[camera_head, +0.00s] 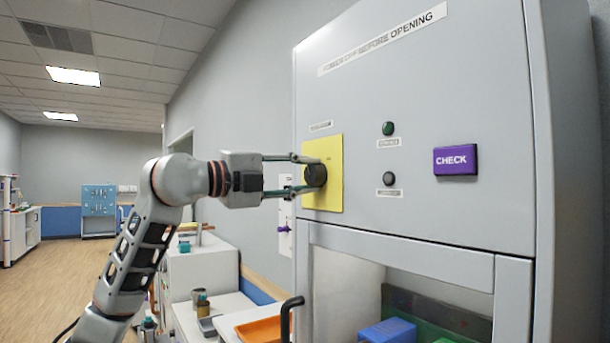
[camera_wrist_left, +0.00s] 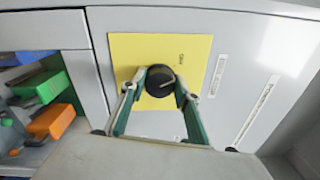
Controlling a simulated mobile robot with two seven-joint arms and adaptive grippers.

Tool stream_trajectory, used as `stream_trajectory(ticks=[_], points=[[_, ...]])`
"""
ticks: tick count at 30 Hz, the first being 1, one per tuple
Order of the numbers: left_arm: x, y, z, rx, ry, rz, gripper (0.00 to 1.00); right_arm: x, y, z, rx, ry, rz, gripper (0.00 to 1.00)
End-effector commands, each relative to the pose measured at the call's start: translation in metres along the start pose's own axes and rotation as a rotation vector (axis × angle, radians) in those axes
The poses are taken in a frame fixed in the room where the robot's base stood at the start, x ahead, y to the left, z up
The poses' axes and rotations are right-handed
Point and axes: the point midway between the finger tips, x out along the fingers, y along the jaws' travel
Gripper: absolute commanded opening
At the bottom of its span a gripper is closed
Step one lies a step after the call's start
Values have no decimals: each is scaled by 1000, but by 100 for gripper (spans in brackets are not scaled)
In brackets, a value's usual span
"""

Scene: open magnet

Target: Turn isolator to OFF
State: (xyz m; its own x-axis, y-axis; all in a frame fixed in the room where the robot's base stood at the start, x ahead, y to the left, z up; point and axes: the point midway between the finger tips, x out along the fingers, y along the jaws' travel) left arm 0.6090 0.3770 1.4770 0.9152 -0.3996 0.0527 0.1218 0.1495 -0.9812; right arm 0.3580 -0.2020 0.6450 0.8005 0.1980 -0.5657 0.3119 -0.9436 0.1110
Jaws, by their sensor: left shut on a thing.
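The isolator is a round black knob (camera_head: 316,175) on a yellow square plate (camera_head: 335,150) on the grey cabinet front. It also shows in the left wrist view as the knob (camera_wrist_left: 160,80) on the yellow plate (camera_wrist_left: 125,50), with a pale line on its face. My left gripper (camera_head: 306,174) reaches in from the left and is shut on the knob, one finger on each side; its fingers also show in the left wrist view (camera_wrist_left: 159,92). The small lettering on the plate is too small to read. My right gripper is in neither view.
Right of the plate are a green lamp (camera_head: 388,129), a dark grey button (camera_head: 389,178) and a purple CHECK block (camera_head: 455,160). A black handle (camera_head: 290,312) sticks out below. An orange tray (camera_head: 262,330) lies on the low bench. Open floor shows at left.

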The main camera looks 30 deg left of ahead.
Motion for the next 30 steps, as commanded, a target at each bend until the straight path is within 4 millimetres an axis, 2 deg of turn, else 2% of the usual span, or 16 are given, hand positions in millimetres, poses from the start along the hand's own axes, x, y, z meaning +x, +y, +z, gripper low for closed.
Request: stream_trajectory(ticks=[13,30], points=[[0,1,0,-287,-18,-4,10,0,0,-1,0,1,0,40],[0,1,0,-360,-21,-4,10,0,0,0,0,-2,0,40]])
